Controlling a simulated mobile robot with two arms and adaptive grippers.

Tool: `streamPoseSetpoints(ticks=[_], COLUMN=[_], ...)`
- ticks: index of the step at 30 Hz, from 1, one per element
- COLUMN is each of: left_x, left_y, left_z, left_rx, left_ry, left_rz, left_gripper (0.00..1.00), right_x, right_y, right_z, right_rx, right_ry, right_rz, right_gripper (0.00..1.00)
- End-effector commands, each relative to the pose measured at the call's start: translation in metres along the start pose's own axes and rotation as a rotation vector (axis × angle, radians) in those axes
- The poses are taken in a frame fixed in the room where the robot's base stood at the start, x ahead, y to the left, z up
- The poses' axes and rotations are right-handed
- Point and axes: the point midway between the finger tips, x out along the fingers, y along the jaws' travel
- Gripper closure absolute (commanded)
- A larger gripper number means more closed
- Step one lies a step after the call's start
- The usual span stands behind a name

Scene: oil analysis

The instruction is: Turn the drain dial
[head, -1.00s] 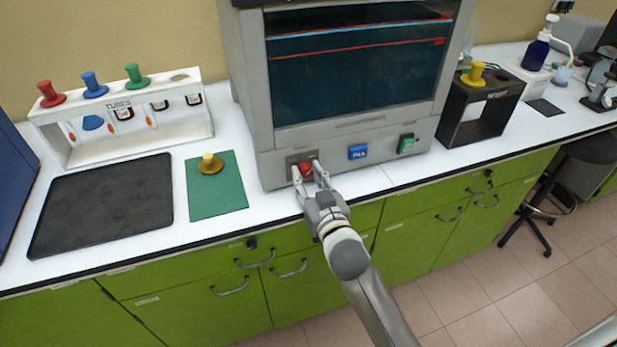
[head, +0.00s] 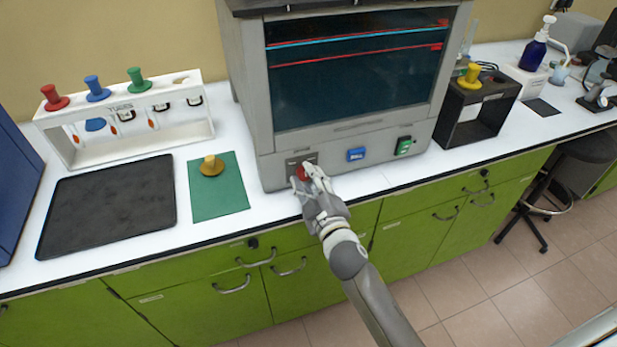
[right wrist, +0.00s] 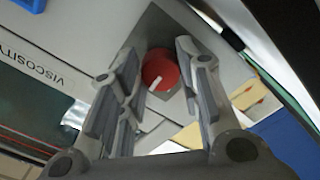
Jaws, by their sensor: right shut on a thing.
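The red drain dial (head: 300,172) sits on a grey plate low on the front of the grey analyser. In the right wrist view the dial (right wrist: 160,68) is round, with a white pointer mark toward its lower left. My right gripper (head: 305,177) is at the dial, its fingers on either side. In the head view the fingers cover part of the dial, and the gripper is rolled so that one finger is higher than the other. My right gripper (right wrist: 157,60) is shut on the dial. My left gripper is not in view.
The analyser (head: 345,90) has a blue button (head: 356,154) and a green switch (head: 403,146) right of the dial. A green mat (head: 218,195) with a yellow-topped stopper, a black tray (head: 110,205) and a tube rack (head: 185,130) stand to the left. A black holder (head: 477,120) stands to the right.

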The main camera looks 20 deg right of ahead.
Motion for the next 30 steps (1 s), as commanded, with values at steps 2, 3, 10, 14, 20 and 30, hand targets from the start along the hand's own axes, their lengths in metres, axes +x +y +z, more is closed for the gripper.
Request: streamPoseSetpoints(ticks=[2,3,10,14,20,30], left_x=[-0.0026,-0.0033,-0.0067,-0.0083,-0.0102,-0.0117], left_y=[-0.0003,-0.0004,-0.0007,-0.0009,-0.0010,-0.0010], left_z=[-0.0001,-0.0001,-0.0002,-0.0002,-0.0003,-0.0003], left_rx=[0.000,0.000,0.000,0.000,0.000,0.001], left_ry=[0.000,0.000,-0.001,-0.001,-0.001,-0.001], left_rz=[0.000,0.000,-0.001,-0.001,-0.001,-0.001], left_gripper=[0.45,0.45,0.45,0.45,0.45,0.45], right_x=[0.0001,0.0001,0.0002,0.0002,0.0002,0.0001], right_y=[0.0009,0.0010,0.0011,0.0009,0.0012,0.0010], right_z=[-0.0011,-0.0010,-0.0009,-0.0012,-0.0010,-0.0010], right_rx=[-0.075,-0.114,-0.328,-0.439,-0.577,-0.703], right_ry=[0.002,0.002,0.002,0.003,0.002,0.001], right_rz=[0.000,0.000,0.000,0.000,0.000,0.000], right_gripper=[0.92,0.92,0.92,0.92,0.92,0.92])
